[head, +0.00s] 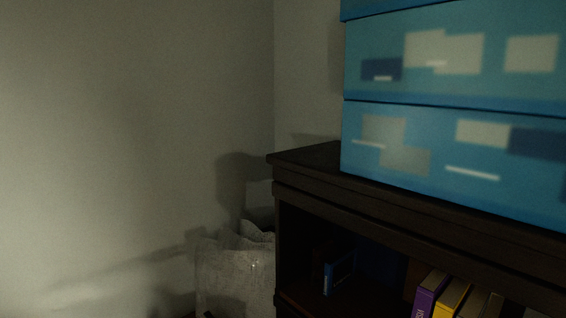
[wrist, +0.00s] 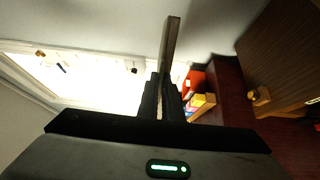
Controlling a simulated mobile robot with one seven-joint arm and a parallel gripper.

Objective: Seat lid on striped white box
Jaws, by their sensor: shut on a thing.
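In the wrist view, the two dark fingers of my gripper (wrist: 164,88) are shut on a thin, flat grey-brown piece (wrist: 172,42). It is seen edge-on and sticks out past the fingertips; it looks like the lid, though its face is hidden. My gripper does not show in the head view. I cannot make out a striped white box in either view.
In the head view, a dark bookcase (head: 420,212) stands at the right with blue patterned boxes (head: 450,150) stacked on top and books (head: 450,297) inside. A crumpled grey-white bag or bin (head: 233,275) stands beside it. The wrist view shows a brown wooden piece (wrist: 285,55) at right.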

